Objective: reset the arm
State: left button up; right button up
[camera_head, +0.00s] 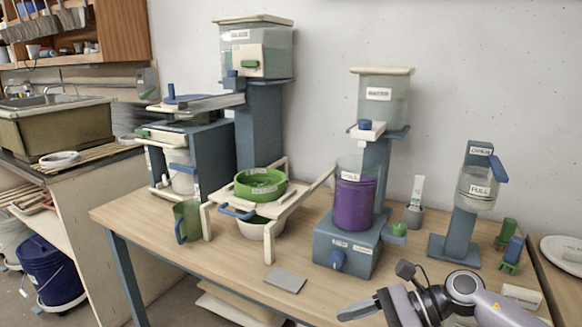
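My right arm reaches in from the bottom right corner, over the table's front right edge. Its gripper (358,309) points left, low in front of the blue stand with the purple bucket. Its fingers are partly cut off by the bottom edge of the picture, so I cannot tell whether they are open or shut. Nothing is visibly held in it. My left arm and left gripper are not in view.
The wooden table (225,275) bears a purple bucket (354,203) on a blue stand, a green sieve (260,184), a green jug (187,221), a grey plate (285,281) and a labelled dispenser (478,188). A white block (522,297) lies close to my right arm. The front middle is mostly clear.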

jog(key=s+a+r+m+t+y, duration=0.15)
jog(key=a+m+t+y, duration=0.35)
jog(key=m, duration=0.5)
jog(key=s+d+f+n+t+h+p, duration=0.1)
jog(key=s+d+f+n+h, duration=0.5)
jog(key=n, duration=0.9)
jog(key=s+d+f+n+t+h+p, duration=0.1)
jog(key=s+d+f+n+t+h, duration=0.3)
jog(key=f+n, duration=1)
jog(key=s+d+h, duration=0.3)
jog(key=s+h, duration=0.2)
jog(key=s, duration=0.2)
jog(key=shift+s+d+n+h+p, duration=0.25)
jog(key=shift+n+h+p, duration=0.1)
jog(key=shift+n+h, duration=0.05)
